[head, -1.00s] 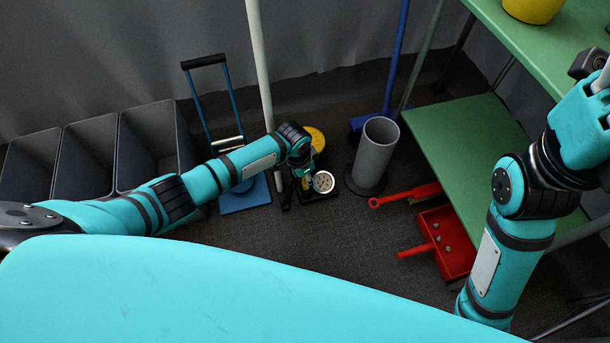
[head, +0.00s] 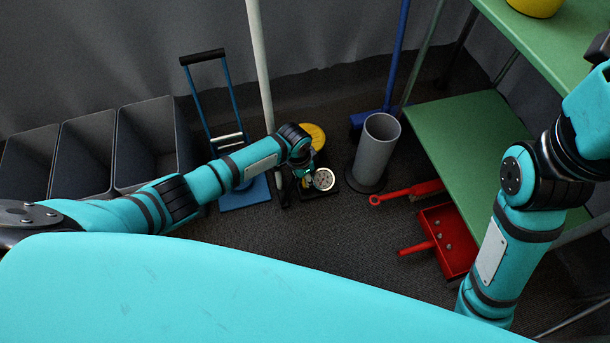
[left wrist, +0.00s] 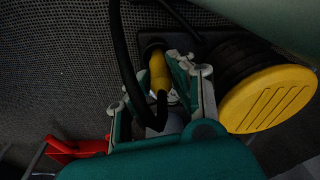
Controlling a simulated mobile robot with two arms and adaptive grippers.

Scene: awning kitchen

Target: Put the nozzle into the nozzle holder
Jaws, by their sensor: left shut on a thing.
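My left gripper (head: 304,172) is low near the floor at a foot pump with a round white gauge (head: 324,179). In the left wrist view my left gripper (left wrist: 160,85) is shut on the yellow nozzle (left wrist: 158,72), which has black hose close by. A dark round part (left wrist: 152,46) is at the nozzle's upper end; I cannot tell if it is the nozzle holder or whether the nozzle is in it. The pump's yellow round pad (left wrist: 268,98) is right of the fingers, and also shows in the head view (head: 314,134). My right gripper is out of view.
A grey cylinder (head: 377,150) stands right of the pump. A red dustpan (head: 450,240) lies farther right, by a green shelf (head: 460,130). A blue hand truck (head: 244,192) and dark bins (head: 150,145) are left. Open floor lies in front of the pump.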

